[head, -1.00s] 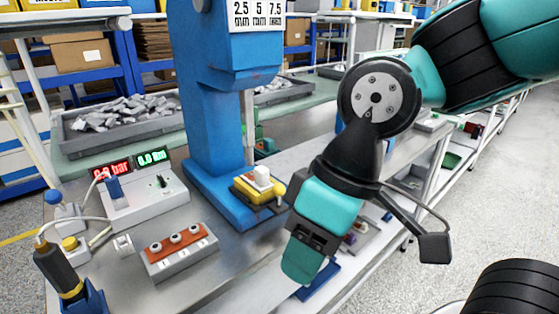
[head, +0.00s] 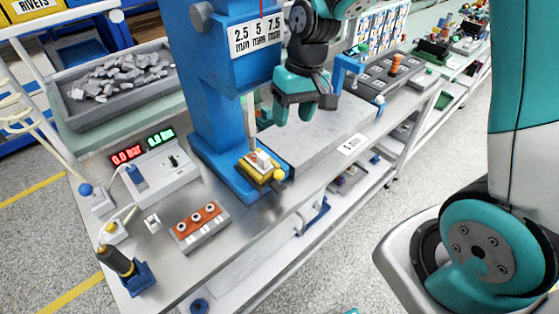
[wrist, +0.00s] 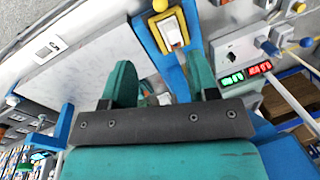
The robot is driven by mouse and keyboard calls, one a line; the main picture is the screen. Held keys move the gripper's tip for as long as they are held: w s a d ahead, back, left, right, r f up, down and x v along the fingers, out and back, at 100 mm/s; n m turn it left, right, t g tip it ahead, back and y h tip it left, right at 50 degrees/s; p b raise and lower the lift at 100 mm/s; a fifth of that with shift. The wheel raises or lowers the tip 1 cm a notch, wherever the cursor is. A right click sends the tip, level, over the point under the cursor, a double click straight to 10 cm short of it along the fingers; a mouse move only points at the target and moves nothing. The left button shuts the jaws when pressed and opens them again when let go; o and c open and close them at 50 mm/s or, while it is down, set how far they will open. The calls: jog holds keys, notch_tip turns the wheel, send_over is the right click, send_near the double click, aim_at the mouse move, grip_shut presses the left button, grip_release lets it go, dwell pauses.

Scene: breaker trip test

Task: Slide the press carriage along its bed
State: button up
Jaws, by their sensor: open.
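The blue press stands on the steel bench, with its column (head: 205,110) and head (head: 235,65) at upper centre in the head view. The yellow press carriage (head: 262,170), with a pale block on top, sits on the blue bed (head: 225,176) below the thin vertical rod. My gripper (head: 294,112) is open and empty, above the grey plate to the right of the press and apart from the carriage. In the wrist view, the carriage (wrist: 173,32) shows beyond and between my open fingers (wrist: 160,72). The carriage's underside contact with the bed is hidden.
A grey box with red and green displays (head: 155,165) stands left of the press. A block with an orange top and several knobs (head: 200,225) is in front. A flat grey plate (head: 315,135) lies clear at right. A small blue frame (head: 345,75) stands behind it.

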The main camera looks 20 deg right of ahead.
aim_at(280, 171)
jog(key=a+f+p, duration=0.1)
jog(key=f, duration=0.4)
jog(key=a+f+p, duration=0.1)
jog(key=f, duration=0.4)
jog(key=a+f, duration=0.1)
jog(key=f, duration=0.5)
jog(key=shift+s+a+p, duration=0.1)
jog(key=shift+s+p, duration=0.15)
jog(key=shift+p, duration=0.15)
grip_shut()
